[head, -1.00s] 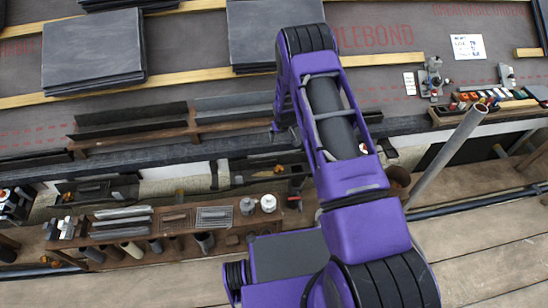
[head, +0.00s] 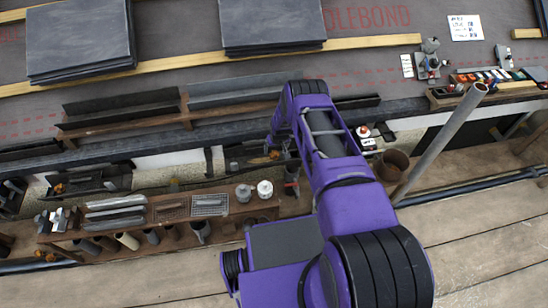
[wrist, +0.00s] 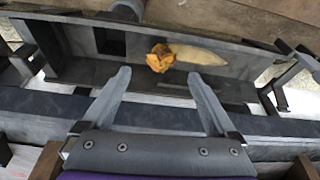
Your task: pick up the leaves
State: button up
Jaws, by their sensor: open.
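An orange-brown crumpled leaf (wrist: 160,57) and a pale, long leaf (wrist: 198,55) lie close together inside a dark gutter section (wrist: 95,72) in the wrist view. My gripper (wrist: 159,73) is open and empty, its two fingers pointing toward the gutter with the orange leaf between and just beyond the tips. In the head view the same gutter (head: 235,165) is partly hidden by my arm, and a bit of the leaves (head: 274,155) shows. More orange leaf (head: 59,188) shows in another gutter piece (head: 115,181) at left.
A wooden rack (head: 150,213) with tools and two small jars stands below the gutter. A grey pole (head: 440,140) slants up at right beside a brown bucket (head: 391,165). Slate stacks (head: 80,40) and battens lie on the roof above.

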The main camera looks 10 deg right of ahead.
aim_at(274, 153)
jog(key=shift+b+x, duration=1.05)
jog(key=shift+x, duration=1.6)
jog(key=shift+a, duration=0.15)
jog(key=shift+c, duration=0.3)
